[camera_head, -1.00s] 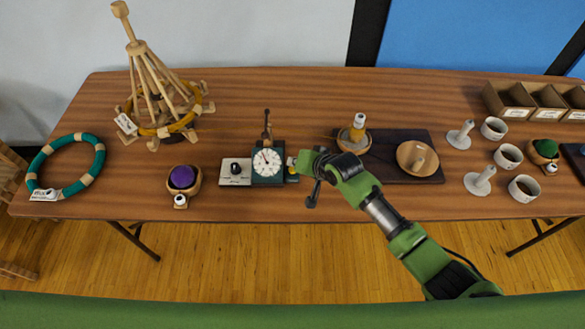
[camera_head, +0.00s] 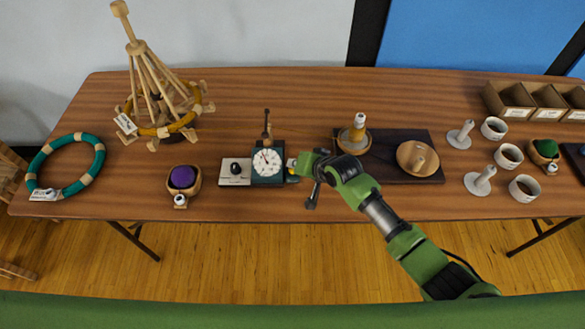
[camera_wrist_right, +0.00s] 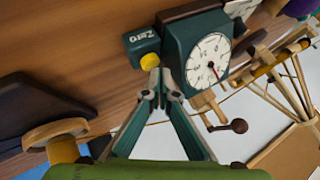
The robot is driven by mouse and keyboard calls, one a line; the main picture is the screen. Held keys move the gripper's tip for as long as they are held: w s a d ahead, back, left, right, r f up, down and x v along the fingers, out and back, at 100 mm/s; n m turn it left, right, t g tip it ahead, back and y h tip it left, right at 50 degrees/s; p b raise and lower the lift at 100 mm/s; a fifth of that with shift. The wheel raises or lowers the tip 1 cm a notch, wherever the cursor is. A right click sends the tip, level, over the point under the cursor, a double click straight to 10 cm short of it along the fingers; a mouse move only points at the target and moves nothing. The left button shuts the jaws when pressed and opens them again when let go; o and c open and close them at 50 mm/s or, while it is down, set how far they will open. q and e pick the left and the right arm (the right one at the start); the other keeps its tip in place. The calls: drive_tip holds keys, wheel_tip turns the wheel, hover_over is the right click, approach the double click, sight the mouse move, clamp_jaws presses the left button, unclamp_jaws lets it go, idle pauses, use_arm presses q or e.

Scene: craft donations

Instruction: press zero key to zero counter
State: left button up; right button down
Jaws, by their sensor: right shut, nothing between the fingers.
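The counter (camera_head: 268,179) is a dark green box with a white round dial, standing near the table's front edge in the head view. It also shows in the right wrist view (camera_wrist_right: 181,40), with a red hand on the dial. Its zero key is a round yellow button (camera_wrist_right: 149,61) on a small green block (camera_wrist_right: 142,44) labelled "Zero". My right gripper (camera_wrist_right: 160,74) is shut and empty, its fingertips right at the yellow button. I cannot tell if they touch it. In the head view my right gripper (camera_head: 297,168) is beside the counter's right side. My left gripper is out of view.
A white card with a black knob (camera_head: 235,169) adjoins the counter's left. A dark board (camera_head: 405,143) with a wooden bowl and a bottle lies to the right. A purple pincushion (camera_head: 182,177) stands left. Bare table (camera_head: 250,95) lies behind the counter.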

drive_tip(key=shift+f, duration=0.5)
idle(0.7)
drive_tip(key=shift+r, duration=0.15)
drive_tip(key=shift+r+p, duration=0.75)
wheel_tip(320, 180, up, 5)
drive_tip(key=p, duration=0.5)
drive_tip(key=shift+r, duration=0.1)
drive_tip(key=shift+s, duration=0.1)
idle(0.5)
